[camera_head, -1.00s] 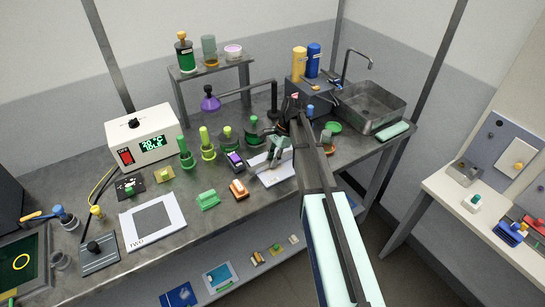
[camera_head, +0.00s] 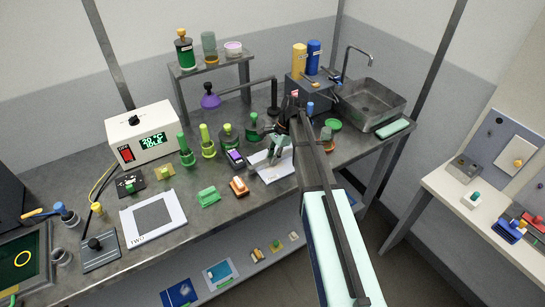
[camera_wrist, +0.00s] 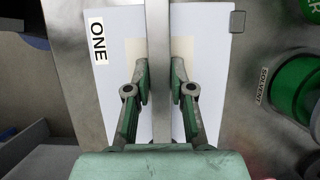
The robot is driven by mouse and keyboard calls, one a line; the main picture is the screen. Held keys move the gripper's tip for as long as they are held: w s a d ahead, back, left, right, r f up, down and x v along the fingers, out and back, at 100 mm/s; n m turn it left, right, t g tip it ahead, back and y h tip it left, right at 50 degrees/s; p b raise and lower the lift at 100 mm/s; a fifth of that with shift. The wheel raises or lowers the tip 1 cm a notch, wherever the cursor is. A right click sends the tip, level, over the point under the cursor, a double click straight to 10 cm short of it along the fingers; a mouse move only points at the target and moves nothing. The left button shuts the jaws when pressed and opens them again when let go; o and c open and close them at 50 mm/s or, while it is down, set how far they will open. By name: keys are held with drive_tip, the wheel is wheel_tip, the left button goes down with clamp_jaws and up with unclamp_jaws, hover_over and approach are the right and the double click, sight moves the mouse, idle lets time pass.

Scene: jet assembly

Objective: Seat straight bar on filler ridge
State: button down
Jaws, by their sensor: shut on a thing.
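My gripper (camera_wrist: 160,95) has green-grey fingers closed from both sides on a straight grey bar (camera_wrist: 158,25). The bar runs up the middle of the wrist view, over a white plate (camera_wrist: 112,75) labelled ONE. A pale cream patch (camera_wrist: 183,48) shows on the plate on both sides of the bar. I cannot make out a ridge under the bar, or whether the bar touches the plate. In the head view my gripper (camera_head: 279,142) is low over the same plate (camera_head: 273,172) near the bench's front edge.
A green-lidded solvent jar (camera_wrist: 296,82) stands close right of the plate in the wrist view. A second white plate (camera_head: 153,217) lies further left.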

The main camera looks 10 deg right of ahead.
drive_tip(key=c, duration=0.9)
unclamp_jaws()
